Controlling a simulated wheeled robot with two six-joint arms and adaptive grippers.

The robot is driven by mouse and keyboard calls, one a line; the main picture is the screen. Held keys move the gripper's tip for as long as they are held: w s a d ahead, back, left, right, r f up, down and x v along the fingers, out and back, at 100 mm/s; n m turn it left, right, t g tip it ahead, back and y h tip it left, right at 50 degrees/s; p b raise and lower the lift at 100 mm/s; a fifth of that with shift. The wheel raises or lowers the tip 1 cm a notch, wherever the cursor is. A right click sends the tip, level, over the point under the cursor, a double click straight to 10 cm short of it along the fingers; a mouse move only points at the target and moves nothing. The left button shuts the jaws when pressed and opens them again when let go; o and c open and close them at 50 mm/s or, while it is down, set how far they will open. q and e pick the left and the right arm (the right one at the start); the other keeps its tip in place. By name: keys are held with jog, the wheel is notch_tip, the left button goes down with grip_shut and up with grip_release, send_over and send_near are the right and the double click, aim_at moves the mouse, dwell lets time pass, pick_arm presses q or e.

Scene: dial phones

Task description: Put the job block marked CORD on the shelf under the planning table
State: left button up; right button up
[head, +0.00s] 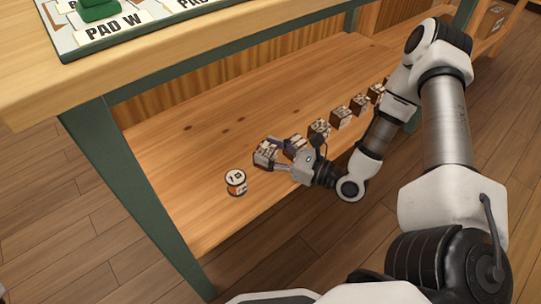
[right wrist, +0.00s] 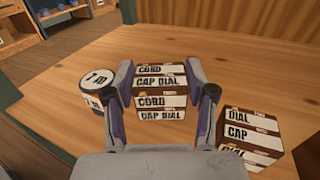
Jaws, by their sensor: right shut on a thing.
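My right gripper (head: 277,155) is over the lower shelf (head: 210,215) of the table. It is shut on a brown and white block marked CORD and CAP DIAL (head: 264,154). In the right wrist view the block (right wrist: 162,90) sits between the purple fingers (right wrist: 161,95), its labels facing the camera. The block is at or just above the shelf boards; I cannot tell if it touches. The planning table's top (head: 30,85) is at the upper left. My left gripper is not in view.
A white round tin (head: 236,182) stands on the shelf left of the held block. A block marked DIAL and CAP (right wrist: 250,135) is close on the right. Several similar blocks (head: 340,117) line the shelf's front edge. A green table leg (head: 135,190) stands at left.

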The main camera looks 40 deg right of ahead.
notch_tip(320, 180, down, 3)
jog(key=shift+f+b, duration=0.2)
jog(key=shift+b, duration=0.8)
jog(key=shift+r, duration=0.25)
jog(key=shift+f, duration=0.1)
jog(key=o, duration=0.9)
